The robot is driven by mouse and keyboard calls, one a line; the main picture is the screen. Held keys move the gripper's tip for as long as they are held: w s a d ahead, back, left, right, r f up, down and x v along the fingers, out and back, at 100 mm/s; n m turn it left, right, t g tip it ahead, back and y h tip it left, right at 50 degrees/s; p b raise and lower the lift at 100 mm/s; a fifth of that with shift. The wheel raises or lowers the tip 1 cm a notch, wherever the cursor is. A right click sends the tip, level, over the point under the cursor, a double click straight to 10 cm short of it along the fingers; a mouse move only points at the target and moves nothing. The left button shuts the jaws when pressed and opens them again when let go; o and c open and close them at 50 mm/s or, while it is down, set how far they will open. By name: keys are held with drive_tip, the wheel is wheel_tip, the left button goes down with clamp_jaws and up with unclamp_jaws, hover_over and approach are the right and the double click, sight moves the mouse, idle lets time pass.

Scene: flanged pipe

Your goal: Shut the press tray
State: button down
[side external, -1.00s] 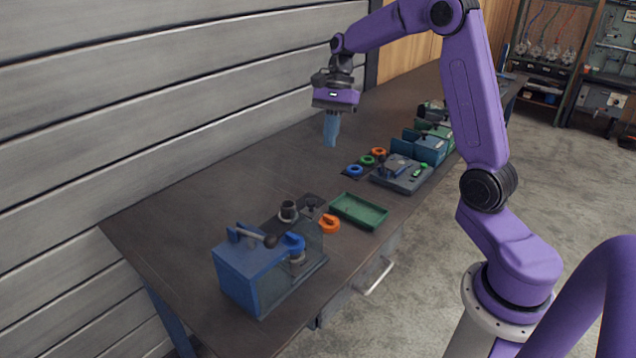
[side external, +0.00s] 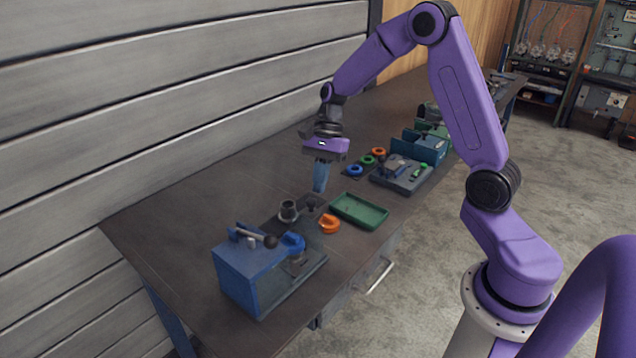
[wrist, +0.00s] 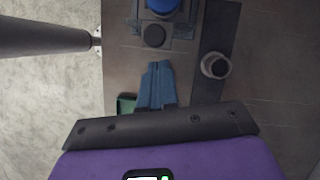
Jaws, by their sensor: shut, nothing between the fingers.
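The blue press (side external: 245,272) stands at the near left end of the bench, with a lever and dark knob (side external: 270,241) on top. Its grey tray (side external: 302,268) sticks out on its right side, low on the bench. In the wrist view, part of the press tray (wrist: 178,32) shows at the top, with a blue round part and a dark disc. My gripper (side external: 319,190) is shut and empty, its blue fingers pointing down above the bench, behind and right of the press. The fingers (wrist: 158,66) are apart from the tray in the wrist view.
A grey flanged pipe (side external: 288,211) stands upright on a dark strip between my gripper and the press. An orange clamp (side external: 329,224) and a green tray (side external: 359,211) lie to the right. Coloured rings and fixtures stand farther back. The bench's wall side is clear.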

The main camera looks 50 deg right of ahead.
drive_tip(key=shift+s+a, duration=0.15)
drive_tip(key=shift+a, duration=0.4)
drive_tip(key=a, duration=1.1)
drive_tip(key=shift+a, duration=0.4)
drive_tip(key=shift+d, duration=0.1)
